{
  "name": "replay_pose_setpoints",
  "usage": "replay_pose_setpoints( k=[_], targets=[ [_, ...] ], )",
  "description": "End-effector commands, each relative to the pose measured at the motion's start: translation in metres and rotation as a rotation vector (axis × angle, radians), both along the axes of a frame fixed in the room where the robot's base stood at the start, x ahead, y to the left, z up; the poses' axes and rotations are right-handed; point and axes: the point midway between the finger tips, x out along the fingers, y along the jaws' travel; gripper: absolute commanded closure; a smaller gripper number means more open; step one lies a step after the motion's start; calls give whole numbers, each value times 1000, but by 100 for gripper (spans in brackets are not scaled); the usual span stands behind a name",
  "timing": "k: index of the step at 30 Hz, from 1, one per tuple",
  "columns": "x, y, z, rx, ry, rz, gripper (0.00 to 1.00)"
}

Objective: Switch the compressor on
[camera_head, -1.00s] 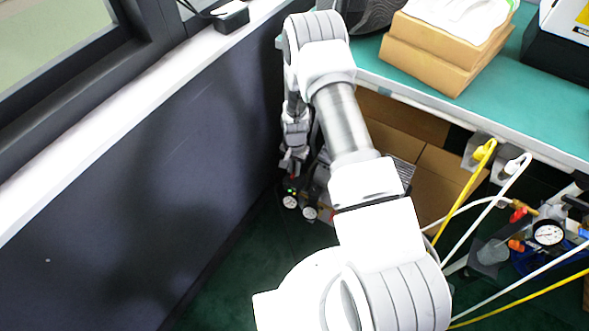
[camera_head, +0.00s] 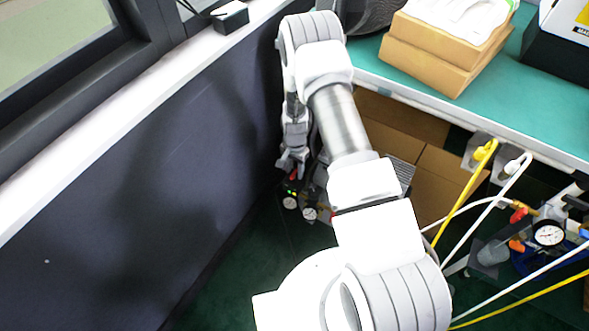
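The compressor (camera_head: 318,203) stands on the floor in the corner between the dark wall and the bench. Two round gauges (camera_head: 290,203) face me at its front, with small green lights and a red part (camera_head: 293,175) just above them. My arm hides much of its body. My gripper (camera_head: 291,168) points down at the compressor's near left end, right at the red part. It is small in the picture. I cannot tell whether it touches the red part or whether its fingers are open or shut.
The dark wall (camera_head: 150,190) runs close along the left of my gripper. The green bench (camera_head: 520,110) stands to the right, with cardboard boxes (camera_head: 440,180) under it. Yellow and white hoses (camera_head: 465,200) hang from its edge. Another gauge (camera_head: 548,234) with fittings lies at the right.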

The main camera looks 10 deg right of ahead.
Motion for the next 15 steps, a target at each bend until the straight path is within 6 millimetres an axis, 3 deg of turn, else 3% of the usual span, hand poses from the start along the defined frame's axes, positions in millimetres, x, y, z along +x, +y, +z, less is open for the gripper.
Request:
replay_pose_setpoints(
  k=[8, 11, 15],
  targets=[
    [0, 0, 2, 0, 0, 1, 57],
    [0, 0, 12, 0, -1, 1, 57],
    [1, 0, 39, 0, -3, 1, 57]
  ],
)
